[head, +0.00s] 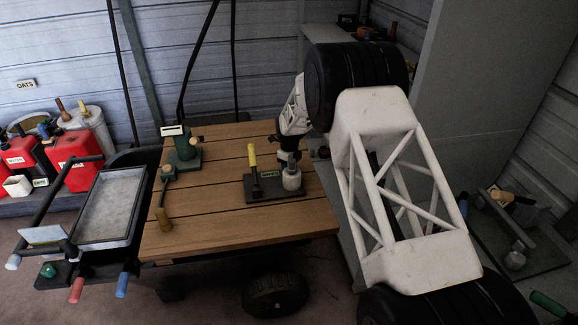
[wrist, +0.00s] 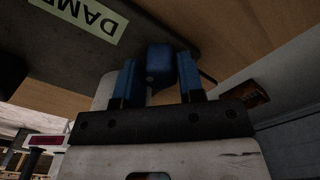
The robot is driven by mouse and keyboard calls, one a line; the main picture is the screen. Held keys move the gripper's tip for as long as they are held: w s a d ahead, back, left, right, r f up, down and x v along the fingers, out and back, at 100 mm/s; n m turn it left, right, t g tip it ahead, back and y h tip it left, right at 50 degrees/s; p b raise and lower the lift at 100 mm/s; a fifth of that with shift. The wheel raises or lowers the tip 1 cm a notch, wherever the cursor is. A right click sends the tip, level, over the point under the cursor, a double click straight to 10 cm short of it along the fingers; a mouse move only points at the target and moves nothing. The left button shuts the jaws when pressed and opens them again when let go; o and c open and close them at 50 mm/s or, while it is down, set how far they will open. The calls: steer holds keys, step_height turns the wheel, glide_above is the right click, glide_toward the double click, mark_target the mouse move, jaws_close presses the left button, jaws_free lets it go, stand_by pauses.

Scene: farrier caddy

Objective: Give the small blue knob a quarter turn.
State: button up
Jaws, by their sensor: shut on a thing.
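The small blue knob (wrist: 158,60) sits at the edge of a dark plate with a pale green label in the wrist view, of which I read "DAM". My gripper (wrist: 158,66) has one blue finger on each side of the knob and is shut on it. In the head view, my gripper (head: 290,161) points down at the back right of the dark plate (head: 272,190) on the wooden cart top. I cannot make out the knob there. A pale round piece (head: 291,180) stands in front of the fingers, and a yellow-handled lever (head: 253,160) stands to the left.
A green device (head: 184,152) and a lever with a tan grip (head: 164,215) stand on the left of the wooden top (head: 230,228). A grey tray (head: 108,205) and red cans (head: 75,145) lie further left. The front of the top is clear.

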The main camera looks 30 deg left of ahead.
steer(key=shift+w+m, duration=0.1)
steer(key=shift+m, duration=1.3)
steer(key=o, duration=0.9)
steer(key=shift+o, duration=0.2)
steer(key=shift+r, duration=0.15)
steer(key=shift+r, duration=2.3)
